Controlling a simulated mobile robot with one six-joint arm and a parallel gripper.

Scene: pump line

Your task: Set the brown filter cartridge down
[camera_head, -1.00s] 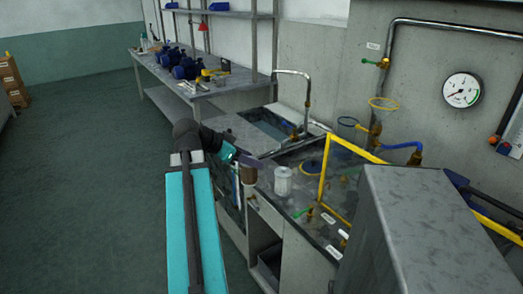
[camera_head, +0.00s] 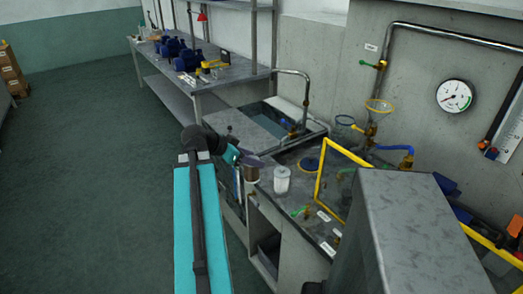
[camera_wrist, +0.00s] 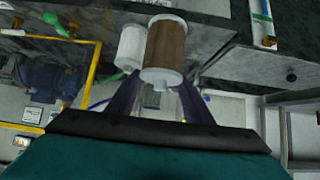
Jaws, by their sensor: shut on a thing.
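My gripper (camera_head: 252,160) is at the left front edge of the dark wet bench top (camera_head: 318,222). It is shut on the brown filter cartridge (camera_wrist: 166,46), a brown cylinder with white end caps. In the head view the cartridge (camera_head: 252,174) shows small below the fingers, partly hidden. A white cylinder (camera_head: 282,180) stands upright on the bench top just right of it. In the wrist view the white cylinder (camera_wrist: 131,46) appears close beside the brown cartridge; I cannot tell whether they touch.
A yellow frame (camera_head: 320,185) and green-handled valves (camera_head: 300,211) stand to the right. A sink (camera_head: 270,118) lies behind. A grey box-like block (camera_head: 410,230) fills the near right. The back bench (camera_head: 225,85) holds several blue pumps. Open floor lies left.

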